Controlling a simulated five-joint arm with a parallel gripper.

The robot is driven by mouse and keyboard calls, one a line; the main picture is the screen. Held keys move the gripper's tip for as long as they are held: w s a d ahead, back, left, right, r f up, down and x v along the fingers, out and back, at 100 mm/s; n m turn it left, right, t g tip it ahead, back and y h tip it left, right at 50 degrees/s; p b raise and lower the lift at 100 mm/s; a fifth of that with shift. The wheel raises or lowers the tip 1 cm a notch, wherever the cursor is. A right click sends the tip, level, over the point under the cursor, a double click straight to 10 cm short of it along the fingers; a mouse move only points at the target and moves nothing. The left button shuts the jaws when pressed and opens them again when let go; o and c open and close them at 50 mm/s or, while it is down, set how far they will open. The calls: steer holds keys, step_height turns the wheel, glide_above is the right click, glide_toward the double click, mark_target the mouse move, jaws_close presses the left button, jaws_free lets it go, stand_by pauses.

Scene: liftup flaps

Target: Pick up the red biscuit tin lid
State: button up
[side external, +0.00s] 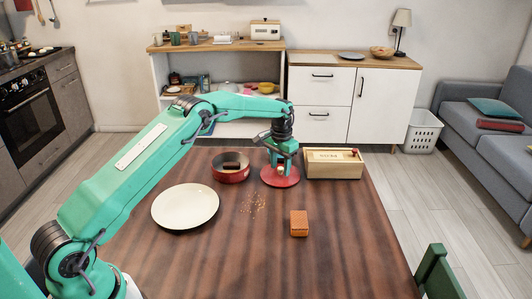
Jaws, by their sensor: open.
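The red biscuit tin lid (281,181) is a round, flat red disc lying on the wooden table, left of the wooden box. My gripper (280,171) points down right over the lid, at its middle. Its jaws are open, with a small pale part of the lid's centre, perhaps a knob, between them. I cannot tell whether the fingers touch the lid. The round red tin (231,174) stands open to the left, with something dark inside.
A cream plate (185,206) lies at the left. Crumbs (253,204) are scattered near the middle. An orange-brown block (299,223) stands in front. A wooden box (334,164) with a red knob is close on the right. The table's (345,260) front right is clear.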

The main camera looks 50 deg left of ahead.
steer(key=shift+f, duration=0.1)
stand_by(0.4)
jaws_close()
steer(key=shift+s+d+r, duration=0.35)
steer(key=shift+d+r, duration=0.05)
steer(key=shift+r, duration=0.2)
steer(key=s+d+r, duration=0.7)
steer(key=s+d, duration=0.2)
stand_by(0.3)
steer(key=shift+s, duration=0.1)
stand_by(0.4)
steer(key=a+r+n, duration=0.1)
steer(key=a+n, duration=0.2)
steer(key=a, duration=0.8)
steer(key=s+a+r+n, duration=0.1)
steer(key=a+r+n, duration=0.1)
steer(key=a, duration=1)
steer(key=shift+r+n, duration=0.2)
steer(key=shift+n, duration=0.4)
